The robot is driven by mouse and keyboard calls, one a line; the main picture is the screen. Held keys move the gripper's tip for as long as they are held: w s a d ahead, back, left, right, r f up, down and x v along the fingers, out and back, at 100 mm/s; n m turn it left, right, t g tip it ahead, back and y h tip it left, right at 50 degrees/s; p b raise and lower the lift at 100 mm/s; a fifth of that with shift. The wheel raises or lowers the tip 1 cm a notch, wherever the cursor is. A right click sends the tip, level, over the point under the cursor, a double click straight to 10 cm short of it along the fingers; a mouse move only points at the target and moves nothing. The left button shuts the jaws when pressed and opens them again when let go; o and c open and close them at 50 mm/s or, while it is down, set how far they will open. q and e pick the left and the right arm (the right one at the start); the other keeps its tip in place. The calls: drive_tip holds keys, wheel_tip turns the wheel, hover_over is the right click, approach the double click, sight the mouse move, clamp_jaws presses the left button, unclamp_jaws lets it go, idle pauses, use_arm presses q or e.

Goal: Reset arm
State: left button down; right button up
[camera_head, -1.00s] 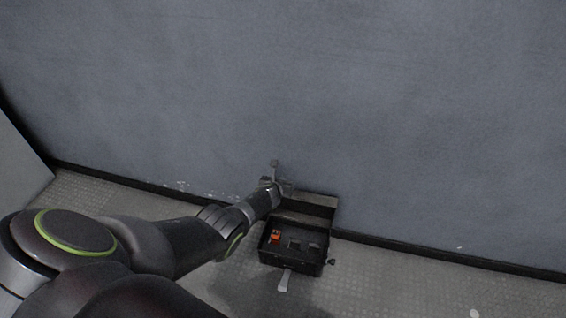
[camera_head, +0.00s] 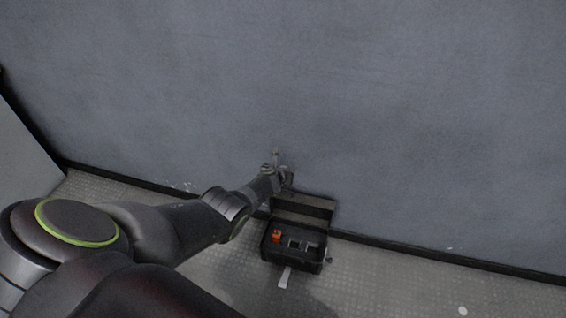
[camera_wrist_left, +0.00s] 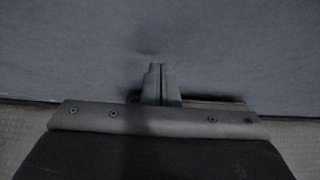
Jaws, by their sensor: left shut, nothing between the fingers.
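My left arm comes in from the left in the head view and reaches toward the grey wall. My left gripper (camera_head: 277,160) is at its far end, above and behind the open lid of a black toolbox. In the left wrist view my left gripper (camera_wrist_left: 160,84) shows its two fingers pressed together with nothing between them. The wall fills the view behind the fingers. My right gripper is not in view.
The open black toolbox (camera_head: 292,263) stands on the floor near the wall, with an orange item (camera_head: 277,237) and dark items inside. A light strip (camera_head: 285,277) lies at its front. The grey wall (camera_head: 420,110) spans the back. Textured floor (camera_head: 400,285) to the right is mostly clear.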

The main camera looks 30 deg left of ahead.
use_arm(q)
drive_tip(key=shift+w+r+p, duration=0.25)
drive_tip(key=shift+r+p, duration=0.35)
drive_tip(key=shift+r, duration=0.3)
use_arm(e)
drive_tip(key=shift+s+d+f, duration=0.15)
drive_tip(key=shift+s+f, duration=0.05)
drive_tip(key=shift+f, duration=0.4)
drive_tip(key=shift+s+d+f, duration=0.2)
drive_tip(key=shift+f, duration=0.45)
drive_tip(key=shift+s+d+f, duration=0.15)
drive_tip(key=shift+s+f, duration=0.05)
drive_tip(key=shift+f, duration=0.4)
